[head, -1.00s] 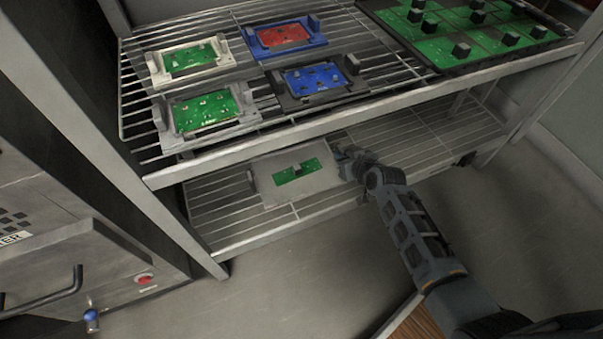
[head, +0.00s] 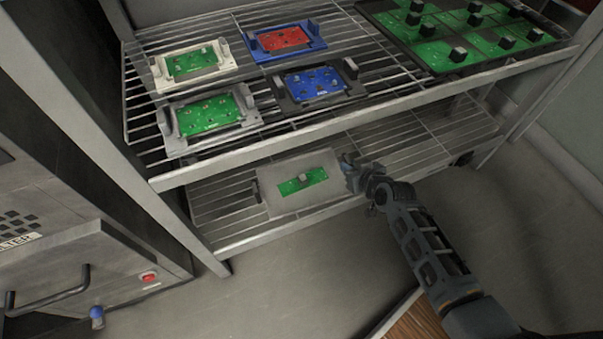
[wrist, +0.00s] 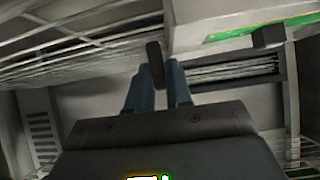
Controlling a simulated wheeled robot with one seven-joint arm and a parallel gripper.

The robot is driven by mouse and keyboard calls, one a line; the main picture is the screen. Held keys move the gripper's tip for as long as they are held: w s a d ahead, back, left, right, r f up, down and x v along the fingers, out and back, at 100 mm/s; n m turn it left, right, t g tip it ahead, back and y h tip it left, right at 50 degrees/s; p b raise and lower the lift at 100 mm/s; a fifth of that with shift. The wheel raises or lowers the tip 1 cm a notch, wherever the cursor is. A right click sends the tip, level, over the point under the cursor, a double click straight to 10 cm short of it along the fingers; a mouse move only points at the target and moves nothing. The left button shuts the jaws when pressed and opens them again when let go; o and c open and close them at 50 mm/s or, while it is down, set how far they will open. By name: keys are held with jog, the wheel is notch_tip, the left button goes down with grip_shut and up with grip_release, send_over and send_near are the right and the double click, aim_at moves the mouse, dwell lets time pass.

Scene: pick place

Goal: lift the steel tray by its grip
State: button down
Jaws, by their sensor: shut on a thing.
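The steel tray (head: 285,207) is a flat grey plate on or just above the lower wire shelf. It carries a green circuit board (head: 303,181) with a small dark block on it. A dark grip sits on its left edge (head: 256,190). My gripper (head: 353,172) is at the tray's right edge. In the wrist view my gripper's (wrist: 158,80) blue-grey fingers are closed around a dark upright grip (wrist: 154,60), beside the pale tray (wrist: 215,25). Whether the tray's underside is clear of the wires cannot be told.
A grey cabinet with a handle (head: 50,290) stands at left. The floor (head: 300,285) in front is clear.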

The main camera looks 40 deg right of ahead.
jog(key=s+a+p, duration=0.2)
jog(key=s, duration=0.7)
jog(key=s+a+p, duration=0.2)
jog(key=s+a, duration=0.1)
jog(key=s, duration=0.6)
jog(key=shift+s+a+r, duration=0.2)
jog(key=shift+s+r, duration=0.2)
jog(key=shift+r, duration=0.05)
dwell(0.4)
